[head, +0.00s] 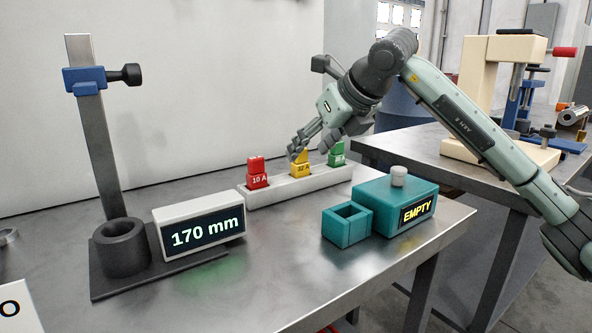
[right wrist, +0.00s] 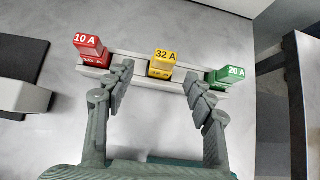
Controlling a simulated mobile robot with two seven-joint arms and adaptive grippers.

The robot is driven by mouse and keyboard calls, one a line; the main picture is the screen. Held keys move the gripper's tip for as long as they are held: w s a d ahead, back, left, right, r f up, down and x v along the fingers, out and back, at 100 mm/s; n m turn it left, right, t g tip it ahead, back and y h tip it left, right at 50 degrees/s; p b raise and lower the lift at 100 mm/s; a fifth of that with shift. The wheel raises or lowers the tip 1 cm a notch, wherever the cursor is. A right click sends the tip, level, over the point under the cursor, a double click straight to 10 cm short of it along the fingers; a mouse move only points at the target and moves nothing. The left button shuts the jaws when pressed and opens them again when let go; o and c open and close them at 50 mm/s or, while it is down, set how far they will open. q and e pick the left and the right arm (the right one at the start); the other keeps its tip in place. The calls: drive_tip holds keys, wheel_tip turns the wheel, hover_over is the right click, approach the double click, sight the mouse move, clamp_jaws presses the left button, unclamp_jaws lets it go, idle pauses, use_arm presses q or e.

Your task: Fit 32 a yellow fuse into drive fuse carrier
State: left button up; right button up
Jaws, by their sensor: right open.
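The yellow fuse marked 32 A (head: 300,167) stands in the middle of a white rack (head: 322,181); it also shows in the right wrist view (right wrist: 163,64). My right gripper (head: 314,146) is open at the yellow fuse in the head view. In the right wrist view its fingers (right wrist: 162,85) are spread, one to each side of the yellow fuse, with nothing between them touching it that I can see. The teal drive box (head: 395,203) reads EMPTY and has a white knob on top. An open square teal socket (head: 347,225) adjoins its left side. My left gripper is not in view.
A red 10 A fuse (head: 257,174) and a green 20 A fuse (head: 337,155) flank the yellow one. A display reading 170 mm (head: 200,225) and a dark cup (head: 121,247) on a post stand stand left. The front middle of the metal table is clear.

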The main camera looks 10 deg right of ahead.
sight(303, 155)
drive_tip(key=x, duration=0.5)
drive_tip(key=shift+w+f+p, duration=0.15)
drive_tip(key=shift+w+p, duration=0.15)
drive_tip(key=shift+w, duration=0.15)
clamp_jaws()
